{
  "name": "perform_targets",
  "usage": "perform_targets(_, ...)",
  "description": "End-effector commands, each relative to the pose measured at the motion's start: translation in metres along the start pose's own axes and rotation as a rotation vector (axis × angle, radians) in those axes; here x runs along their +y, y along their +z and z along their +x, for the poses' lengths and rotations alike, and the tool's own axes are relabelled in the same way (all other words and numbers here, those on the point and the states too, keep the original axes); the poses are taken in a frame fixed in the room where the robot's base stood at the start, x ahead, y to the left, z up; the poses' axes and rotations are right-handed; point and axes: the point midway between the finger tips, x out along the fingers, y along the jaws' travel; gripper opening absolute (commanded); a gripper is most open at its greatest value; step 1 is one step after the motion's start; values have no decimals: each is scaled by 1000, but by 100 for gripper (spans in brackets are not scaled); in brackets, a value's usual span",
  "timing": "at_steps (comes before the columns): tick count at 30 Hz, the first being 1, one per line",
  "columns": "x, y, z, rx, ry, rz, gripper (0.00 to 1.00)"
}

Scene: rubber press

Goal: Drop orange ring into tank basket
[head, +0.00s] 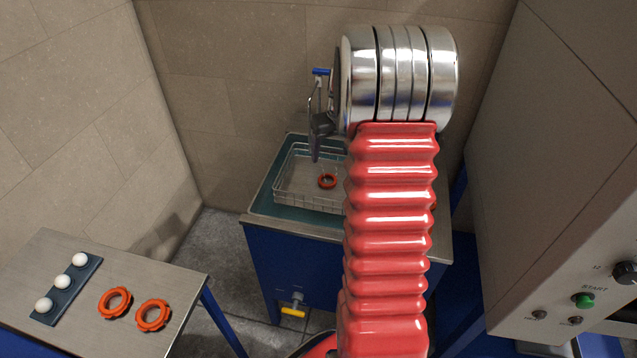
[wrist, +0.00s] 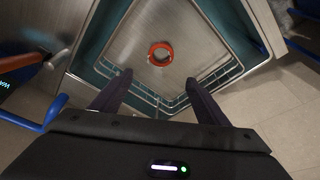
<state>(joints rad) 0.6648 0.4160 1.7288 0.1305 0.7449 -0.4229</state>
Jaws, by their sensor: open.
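An orange ring (head: 327,181) lies inside the wire tank basket (head: 276,187), on its floor, as far as I can see. In the wrist view the same ring (wrist: 160,54) lies on the flat basket floor, apart from the basket's wire rim (wrist: 140,92). My gripper (head: 316,158) hangs above the basket, its fingers pointing down. In the wrist view my gripper (wrist: 158,85) is open with nothing between its two dark fingers. The right part of the basket is hidden behind my red arm in the head view.
Two more orange rings (head: 115,302) (head: 153,315) lie on the steel table (head: 183,285) at left, beside a dark strip (head: 66,289) with three white balls. The blue tank (head: 262,262) holds the basket. A grey machine (head: 570,130) with buttons stands close at right.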

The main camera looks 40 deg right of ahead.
Motion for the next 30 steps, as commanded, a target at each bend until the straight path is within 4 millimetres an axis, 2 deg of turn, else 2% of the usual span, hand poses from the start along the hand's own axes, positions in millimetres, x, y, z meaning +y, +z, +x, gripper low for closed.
perform_targets(6, 0, -1, -40, 4, 1, 0, 69)
perform_targets(13, 0, -1, -70, 2, 0, 0, 69)
perform_targets(18, 0, 0, -78, 0, 0, 0, 69)
perform_targets(30, -1, 0, -78, 0, -1, 0, 69)
